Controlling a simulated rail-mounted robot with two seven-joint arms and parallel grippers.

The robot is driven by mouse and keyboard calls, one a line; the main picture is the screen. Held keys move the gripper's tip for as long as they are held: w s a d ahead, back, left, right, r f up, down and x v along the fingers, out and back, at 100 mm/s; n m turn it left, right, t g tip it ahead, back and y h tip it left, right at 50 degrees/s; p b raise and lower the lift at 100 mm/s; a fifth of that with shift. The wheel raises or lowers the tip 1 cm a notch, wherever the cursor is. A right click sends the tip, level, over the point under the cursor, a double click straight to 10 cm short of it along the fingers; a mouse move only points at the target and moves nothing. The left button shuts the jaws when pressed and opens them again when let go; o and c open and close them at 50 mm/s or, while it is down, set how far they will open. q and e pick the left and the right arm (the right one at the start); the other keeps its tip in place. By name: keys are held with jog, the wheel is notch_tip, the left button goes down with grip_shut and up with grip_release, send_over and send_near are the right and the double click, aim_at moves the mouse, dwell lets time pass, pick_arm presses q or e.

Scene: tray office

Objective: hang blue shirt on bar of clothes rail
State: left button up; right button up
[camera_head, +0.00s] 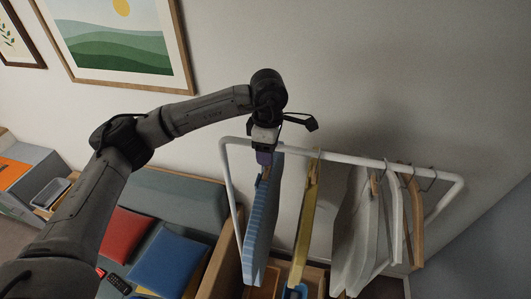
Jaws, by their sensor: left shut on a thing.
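The blue shirt (262,220) hangs edge-on from a hanger near the left end of the white clothes rail. My left gripper (264,157) is shut on the top of its hanger, right at the level of the rail's bar (343,158). The gripper hides the hanger's hook, so I cannot tell whether it sits over the bar. My right gripper is not in view.
To the right on the bar hang a yellow garment (305,225), pale grey shirts (357,235) and a wooden hanger (416,225). A grey sofa with a red cushion (125,234) and a blue cushion (168,260) stands at left. Framed pictures hang on the wall behind.

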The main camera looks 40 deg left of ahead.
pick_arm(q)
jog(key=shift+w+a+r+p, duration=0.1)
jog(key=shift+w+a, duration=0.25)
jog(key=shift+w, duration=0.35)
jog(key=shift+w+a+f+p, duration=0.15)
jog(key=shift+w+a, duration=0.25)
jog(key=shift+w, duration=0.25)
jog(key=shift+w+a+r+p, duration=0.15)
jog(key=shift+w+a, duration=0.2)
jog(key=shift+w, duration=0.35)
jog(key=shift+w+a+f, duration=0.1)
jog(key=shift+w+f, duration=0.05)
jog(key=shift+f, duration=0.1)
jog(key=shift+f+b, duration=0.85)
jog(key=shift+f, duration=0.3)
